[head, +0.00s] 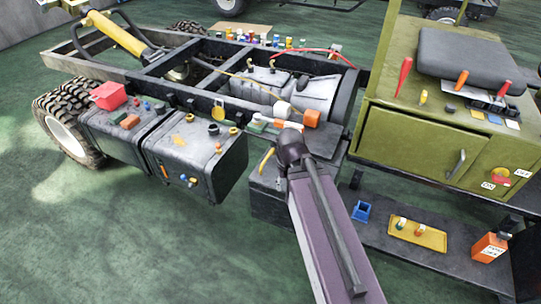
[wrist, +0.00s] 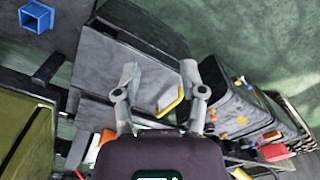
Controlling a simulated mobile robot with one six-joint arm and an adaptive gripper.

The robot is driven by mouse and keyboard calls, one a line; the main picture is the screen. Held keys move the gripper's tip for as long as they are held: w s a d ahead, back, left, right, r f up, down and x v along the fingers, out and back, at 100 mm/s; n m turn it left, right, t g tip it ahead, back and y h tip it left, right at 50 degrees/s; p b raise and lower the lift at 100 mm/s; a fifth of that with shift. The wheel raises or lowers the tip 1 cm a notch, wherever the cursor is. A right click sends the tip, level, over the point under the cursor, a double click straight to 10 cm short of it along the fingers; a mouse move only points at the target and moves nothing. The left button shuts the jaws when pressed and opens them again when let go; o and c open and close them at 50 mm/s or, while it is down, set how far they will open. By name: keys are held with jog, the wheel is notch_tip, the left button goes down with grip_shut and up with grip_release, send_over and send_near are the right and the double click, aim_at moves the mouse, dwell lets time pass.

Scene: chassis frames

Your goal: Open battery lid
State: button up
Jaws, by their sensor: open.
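The battery lid appears to be the grey box top (wrist: 150,92) with a yellow handle (wrist: 171,102) in the wrist view. The handle also shows in the head view (head: 266,159), just left of my arm. Below it is a dark grey box (head: 270,207), partly hidden by the arm. In the wrist view my gripper (wrist: 159,72) is open and empty. Its two fingers stand apart, with the handle seen between them, nearer the right finger. I cannot tell how far above the lid they are. In the head view my arm hides most of the gripper.
Two dark tanks (head: 205,165) with caps stand left of the box. A green cabinet (head: 415,145) is at right. Below it, a shelf (head: 400,255) holds a blue holder (head: 361,211), a yellow tray (head: 432,241) and an orange can (head: 489,247). Green floor is clear at front left.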

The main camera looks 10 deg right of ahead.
jog(key=w+m, duration=0.2)
jog(key=w, duration=0.6)
jog(key=m+t+y+b, duration=0.1)
jog(key=m+y+b, duration=0.1)
jog(key=m, duration=0.3)
send_over(268, 157)
jog(key=s+d, duration=0.2)
jog(key=f, duration=0.2)
jog(key=shift+w+d+r, duration=0.15)
jog(key=shift+w+r, duration=0.05)
jog(key=shift+w, duration=0.05)
jog(key=shift+f, duration=0.2)
jog(key=f+b, duration=0.4)
jog(key=w+a+f+b, duration=0.1)
jog(key=f+b, duration=0.3)
jog(key=b, duration=0.1)
jog(key=a+f+b, duration=0.1)
jog(key=f+b, duration=0.3)
jog(key=f, duration=0.1)
jog(key=shift+w+a+f, duration=0.1)
jog(key=shift+w, duration=0.15)
